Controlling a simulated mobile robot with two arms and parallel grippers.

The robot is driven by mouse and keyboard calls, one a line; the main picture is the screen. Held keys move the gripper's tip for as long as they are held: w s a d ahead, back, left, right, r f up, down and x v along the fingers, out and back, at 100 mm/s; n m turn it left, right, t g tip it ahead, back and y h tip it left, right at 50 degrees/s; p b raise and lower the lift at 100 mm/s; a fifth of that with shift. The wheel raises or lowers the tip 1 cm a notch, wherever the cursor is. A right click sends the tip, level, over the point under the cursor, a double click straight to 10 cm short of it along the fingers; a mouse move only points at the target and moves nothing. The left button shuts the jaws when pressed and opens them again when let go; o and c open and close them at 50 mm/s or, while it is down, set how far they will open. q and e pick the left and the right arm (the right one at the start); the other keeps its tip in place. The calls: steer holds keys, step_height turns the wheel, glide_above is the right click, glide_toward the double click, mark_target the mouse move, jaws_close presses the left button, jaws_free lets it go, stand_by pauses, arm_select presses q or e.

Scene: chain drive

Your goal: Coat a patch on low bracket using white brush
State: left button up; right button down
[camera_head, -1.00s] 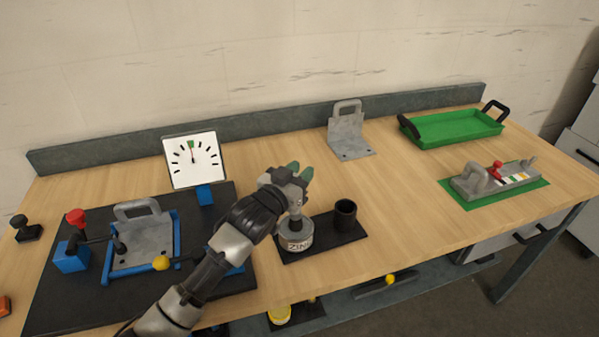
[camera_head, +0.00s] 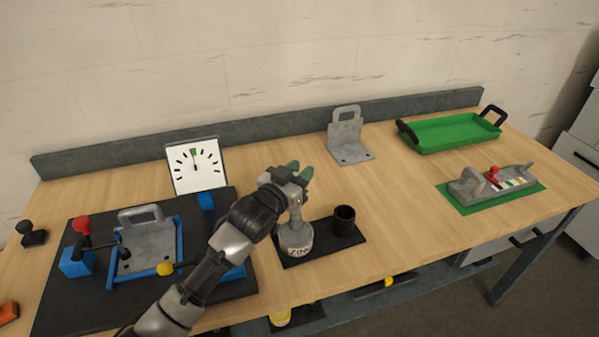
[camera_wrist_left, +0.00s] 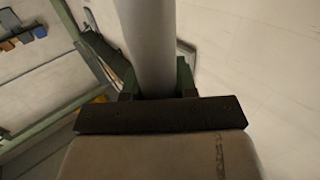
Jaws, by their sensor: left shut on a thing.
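My left gripper (camera_head: 299,172) is over the can labelled with "ZIN" lettering (camera_head: 298,251), its green fingertips turned away from me. In the left wrist view it is shut (camera_wrist_left: 158,84) on a pale round handle (camera_wrist_left: 150,40), taken to be the white brush. The brush's lower end is hidden at the can. A grey bracket with a loop handle (camera_head: 146,240) lies low in a blue frame at the left. Another grey bracket (camera_head: 348,140) stands upright at the back; which one the task means is not marked. My right gripper is not in view.
A black cup (camera_head: 344,219) stands right of the can on a dark mat (camera_head: 322,249). A white dial (camera_head: 196,166) stands behind the blue frame (camera_head: 113,263), which has red and yellow knobs. A green tray (camera_head: 450,134) and a green-based fixture (camera_head: 490,188) are at the right.

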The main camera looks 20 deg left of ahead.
arm_select(q)
step_height(320, 180, up, 4)
steer(key=p, duration=0.3)
steer(key=shift+r+p, duration=0.2)
steer(key=shift+p, duration=0.15)
stand_by(0.3)
